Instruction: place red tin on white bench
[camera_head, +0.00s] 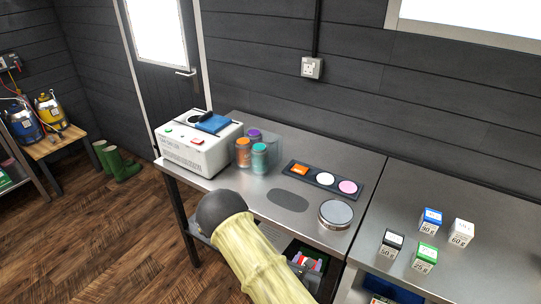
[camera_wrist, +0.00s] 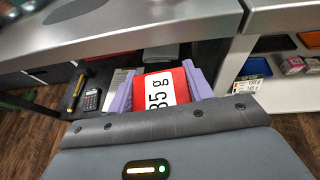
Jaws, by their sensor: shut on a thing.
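The red tin (camera_wrist: 181,88) shows in the wrist view, with a white label reading "85 g". My gripper (camera_wrist: 161,86) is shut on it, with a purple finger on each side. Gripper and tin are in front of the dark-framed steel bench (camera_wrist: 90,36), around or below its top edge. The bench at the right, with a grey top (camera_head: 460,205), has a white lower body (camera_wrist: 300,95) and appears to be the white bench.
Blue (camera_head: 432,219), white (camera_head: 461,232), black (camera_head: 391,243) and green (camera_head: 425,257) labelled tins stand on the right bench. The steel bench holds a white machine (camera_head: 199,142), jars (camera_head: 258,155), a tray (camera_head: 322,182) and a round tin (camera_head: 335,214). The right bench's far right is clear.

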